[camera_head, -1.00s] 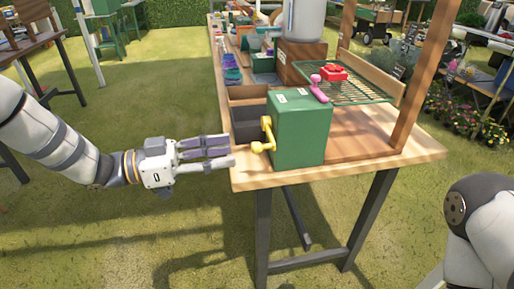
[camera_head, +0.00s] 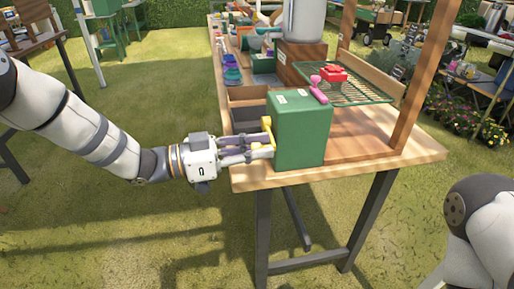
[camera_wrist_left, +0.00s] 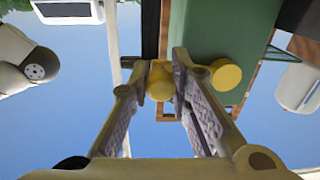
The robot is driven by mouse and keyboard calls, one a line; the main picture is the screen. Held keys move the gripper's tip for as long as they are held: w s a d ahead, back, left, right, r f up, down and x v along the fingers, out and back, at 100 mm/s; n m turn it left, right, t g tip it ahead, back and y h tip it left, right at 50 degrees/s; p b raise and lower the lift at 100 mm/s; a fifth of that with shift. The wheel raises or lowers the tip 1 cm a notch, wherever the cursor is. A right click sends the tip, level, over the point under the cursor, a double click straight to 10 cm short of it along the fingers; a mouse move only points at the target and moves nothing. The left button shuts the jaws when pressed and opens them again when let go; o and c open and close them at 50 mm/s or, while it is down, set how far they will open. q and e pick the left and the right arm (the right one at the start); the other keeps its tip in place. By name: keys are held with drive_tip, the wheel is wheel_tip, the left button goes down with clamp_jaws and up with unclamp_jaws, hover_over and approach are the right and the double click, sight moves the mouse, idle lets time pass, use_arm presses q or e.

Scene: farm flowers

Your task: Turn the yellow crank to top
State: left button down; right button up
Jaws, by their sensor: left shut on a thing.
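The yellow crank (camera_head: 267,125) is on the left side of a green box (camera_head: 303,135) on the wooden table. One end of the crank shows above my fingers; its lower handle is largely hidden by them in the head view. My left gripper (camera_head: 262,150) reaches in from the left, shut on the crank's handle. In the left wrist view the yellow handle (camera_wrist_left: 160,84) sits between the fingertips, and another round yellow part (camera_wrist_left: 225,75) is beside the right finger, against the green box. My right gripper is out of view.
The wooden table (camera_head: 400,153) carries a wire rack (camera_head: 355,92) with a red item (camera_head: 333,74) behind the box. A wooden post (camera_head: 425,75) stands at right. Open grass lies left of the table.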

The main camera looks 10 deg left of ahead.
use_arm(q)
drive_tip(key=shift+w+f+m, duration=0.15)
drive_tip(key=shift+f+m, duration=0.7)
drive_tip(key=shift+m, duration=0.35)
drive_tip(key=shift+w+a+f+m+b, duration=0.1)
drive_tip(key=shift+w+f+m+b, duration=0.25)
drive_tip(key=shift+m, duration=0.4)
drive_tip(key=shift+w+a+f+m+b, duration=0.15)
drive_tip(key=shift+f+m, duration=0.3)
drive_tip(key=shift+m, duration=0.35)
drive_tip(key=shift+w+a+f+m+b, duration=0.1)
drive_tip(key=shift+w+f+m, duration=0.25)
drive_tip(key=shift+m, duration=0.4)
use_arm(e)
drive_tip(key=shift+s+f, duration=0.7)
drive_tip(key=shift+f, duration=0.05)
use_arm(q)
drive_tip(key=shift+f, duration=0.1)
